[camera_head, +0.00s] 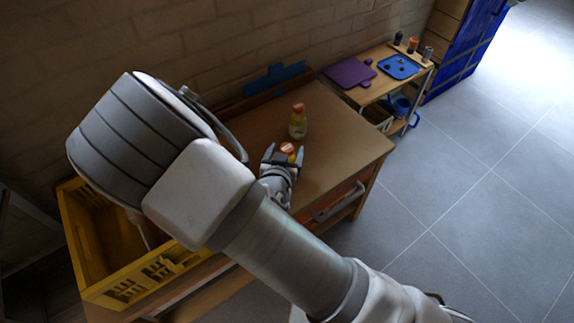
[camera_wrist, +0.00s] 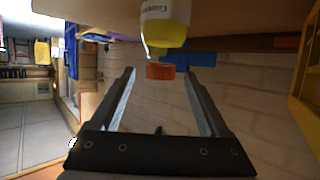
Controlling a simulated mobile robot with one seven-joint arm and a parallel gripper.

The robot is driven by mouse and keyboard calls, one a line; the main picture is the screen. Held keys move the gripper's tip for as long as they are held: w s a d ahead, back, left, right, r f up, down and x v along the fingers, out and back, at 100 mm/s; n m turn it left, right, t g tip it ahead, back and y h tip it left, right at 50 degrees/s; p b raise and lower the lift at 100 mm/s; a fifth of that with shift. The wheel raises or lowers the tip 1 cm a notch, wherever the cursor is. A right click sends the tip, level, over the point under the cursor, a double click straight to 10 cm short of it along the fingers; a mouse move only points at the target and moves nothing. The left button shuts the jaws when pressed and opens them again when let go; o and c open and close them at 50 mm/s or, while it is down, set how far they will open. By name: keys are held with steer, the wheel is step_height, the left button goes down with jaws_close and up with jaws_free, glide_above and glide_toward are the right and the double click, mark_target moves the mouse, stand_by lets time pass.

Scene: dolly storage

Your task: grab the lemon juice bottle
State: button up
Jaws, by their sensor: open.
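A bottle with yellow contents, a pale label and an orange cap (camera_head: 298,122) stands upright on the wooden cabinet top. A second orange-capped bottle (camera_head: 288,149) shows at my gripper, partly hidden by it. My gripper (camera_head: 284,155) is open over the cabinet top. The wrist view is upside down and shows one yellow bottle with a white label (camera_wrist: 165,22). Its orange cap appears between the spread fingertips of my gripper (camera_wrist: 158,74), and its body lies beyond them. I cannot tell which of the two is the lemon juice bottle, nor whether the fingers touch it.
A yellow crate (camera_head: 85,240) stands at the left of the cabinet top (camera_head: 340,150). A blue flat object (camera_head: 272,78) is by the brick wall. A small table with a purple board (camera_head: 349,73) and a blue board (camera_head: 398,67) stands behind. Floor at right is clear.

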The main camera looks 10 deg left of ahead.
steer(key=shift+x, duration=1.05)
jaws_close()
stand_by(0.6)
